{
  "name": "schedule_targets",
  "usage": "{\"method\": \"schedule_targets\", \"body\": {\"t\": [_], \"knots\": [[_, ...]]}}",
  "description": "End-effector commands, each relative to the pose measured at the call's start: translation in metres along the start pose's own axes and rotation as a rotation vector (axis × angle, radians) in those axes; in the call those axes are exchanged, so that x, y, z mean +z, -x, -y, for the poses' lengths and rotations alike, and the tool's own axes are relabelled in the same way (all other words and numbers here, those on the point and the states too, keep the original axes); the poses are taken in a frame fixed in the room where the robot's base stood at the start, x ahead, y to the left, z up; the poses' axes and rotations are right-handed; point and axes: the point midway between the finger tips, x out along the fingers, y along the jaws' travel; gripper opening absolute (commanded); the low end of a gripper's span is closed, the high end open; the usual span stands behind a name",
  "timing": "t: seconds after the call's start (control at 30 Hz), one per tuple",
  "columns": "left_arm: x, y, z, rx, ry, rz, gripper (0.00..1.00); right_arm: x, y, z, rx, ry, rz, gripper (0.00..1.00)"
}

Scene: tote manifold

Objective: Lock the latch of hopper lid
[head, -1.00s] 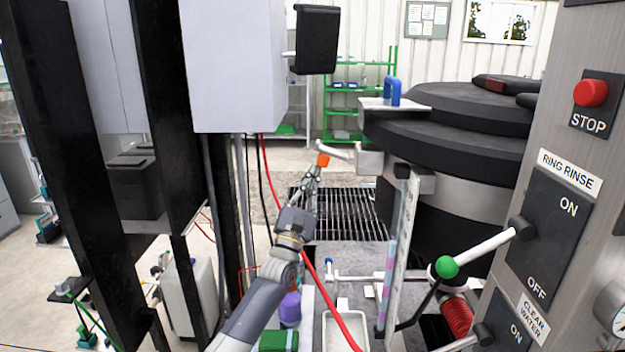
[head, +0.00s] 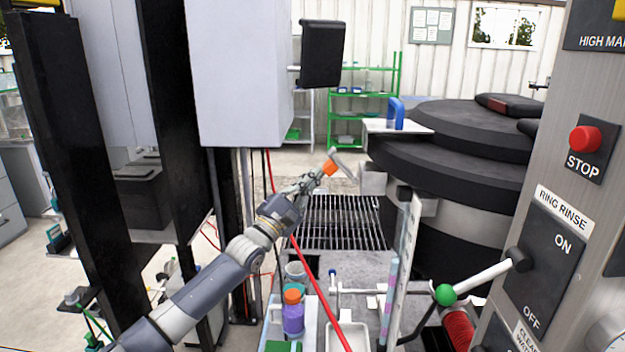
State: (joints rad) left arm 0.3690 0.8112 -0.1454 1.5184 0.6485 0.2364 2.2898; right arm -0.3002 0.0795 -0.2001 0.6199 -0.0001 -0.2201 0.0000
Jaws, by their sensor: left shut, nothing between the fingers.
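The hopper lid (head: 440,165) is a broad black round cover on the right, lying flat on the hopper. At its left side a grey bracket (head: 372,180) carries a pale metal latch lever (head: 346,165) with an orange grip (head: 331,168) at its far left end. The lever slants up and left from the bracket. My left gripper (head: 318,179) is shut and empty, with its fingertips right by the orange grip; I cannot tell whether they touch. A blue handle (head: 396,113) stands on a white plate at the lid's rim. My right gripper is not in view.
A grey cabinet (head: 240,75) and black posts are on the left. A floor grate (head: 345,220) lies below the gripper. Bottles (head: 293,315) stand lower down.

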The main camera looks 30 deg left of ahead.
Motion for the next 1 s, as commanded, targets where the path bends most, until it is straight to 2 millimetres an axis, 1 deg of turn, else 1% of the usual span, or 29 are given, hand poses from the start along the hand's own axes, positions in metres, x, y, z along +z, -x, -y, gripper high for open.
{"method": "schedule_targets", "body": {"t": [0.03, 0.1, 0.23, 0.27, 0.4, 0.7, 1.0], "knots": [[0.006, -0.006, -0.011, -0.035, -0.04, 0.003, 0.0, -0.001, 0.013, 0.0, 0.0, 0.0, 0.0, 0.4], [0.01, -0.009, -0.017, -0.081, -0.087, 0.003, 0.0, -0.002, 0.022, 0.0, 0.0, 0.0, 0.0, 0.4], [0.016, -0.016, -0.024, -0.165, -0.171, 0.002, 0.0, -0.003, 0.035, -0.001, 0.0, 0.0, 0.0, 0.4], [0.017, -0.017, -0.023, -0.162, -0.16, 0.001, 0.0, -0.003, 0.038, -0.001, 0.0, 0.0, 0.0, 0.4], [0.024, -0.024, -0.029, -0.156, -0.156, 0.001, 0.0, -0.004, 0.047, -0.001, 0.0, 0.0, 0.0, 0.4], [0.037, -0.036, -0.036, -0.155, -0.154, 0.002, 0.0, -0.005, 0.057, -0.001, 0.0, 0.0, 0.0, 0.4], [0.042, -0.042, -0.039, -0.155, -0.154, 0.001, 0.0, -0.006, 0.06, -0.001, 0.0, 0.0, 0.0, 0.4]]}}
